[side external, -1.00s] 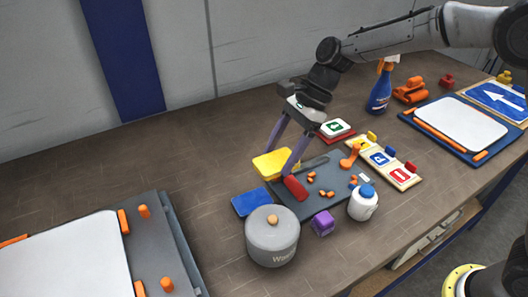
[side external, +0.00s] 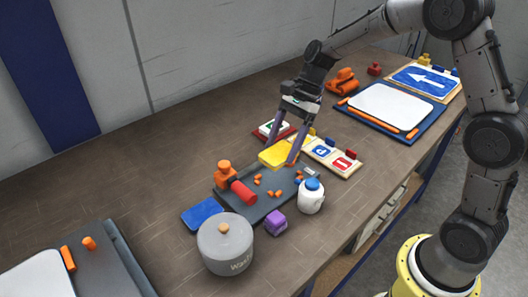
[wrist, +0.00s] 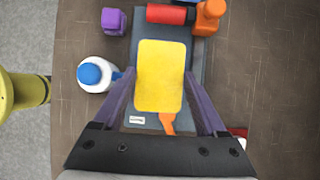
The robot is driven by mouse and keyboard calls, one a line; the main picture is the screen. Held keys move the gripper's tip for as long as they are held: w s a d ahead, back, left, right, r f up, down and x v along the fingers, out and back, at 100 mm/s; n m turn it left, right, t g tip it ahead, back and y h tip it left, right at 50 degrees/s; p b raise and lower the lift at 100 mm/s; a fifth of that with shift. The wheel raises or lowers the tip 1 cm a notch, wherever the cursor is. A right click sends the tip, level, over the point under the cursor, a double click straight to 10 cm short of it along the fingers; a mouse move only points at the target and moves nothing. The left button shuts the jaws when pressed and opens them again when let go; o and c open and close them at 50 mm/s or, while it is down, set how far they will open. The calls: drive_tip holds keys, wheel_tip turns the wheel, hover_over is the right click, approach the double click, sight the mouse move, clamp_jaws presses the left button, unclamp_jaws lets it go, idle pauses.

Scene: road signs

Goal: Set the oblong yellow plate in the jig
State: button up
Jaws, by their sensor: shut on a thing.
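The oblong yellow plate (side external: 273,156) is between the fingers of my gripper (side external: 281,154), which is shut on it. It is above the right, far part of a dark grey tray (side external: 232,201). In the wrist view the plate (wrist: 160,75) has rounded corners and spans the gap between the purple fingers (wrist: 160,82). Two boards carry a white panel and orange stops: a dark blue one (side external: 436,126) at the back right and a grey one (side external: 124,262) at the lower left, cut by the frame. I cannot tell which is the jig.
The tray holds a red cylinder (side external: 243,192), an orange object (side external: 225,172) and small orange pieces. Around it stand a grey pot (side external: 225,245), a purple block (side external: 276,222), a white bottle (side external: 311,199) and a sign board (side external: 342,167). Bare table lies to the left.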

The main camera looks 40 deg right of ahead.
drive_tip(key=shift+d+f, duration=0.1)
drive_tip(key=shift+d, duration=0.1)
drive_tip(key=shift+f, duration=3.1)
drive_tip(key=shift+f, duration=0.65)
idle(0.5)
drive_tip(key=o, duration=1.3)
drive_tip(key=shift+r, duration=3.5)
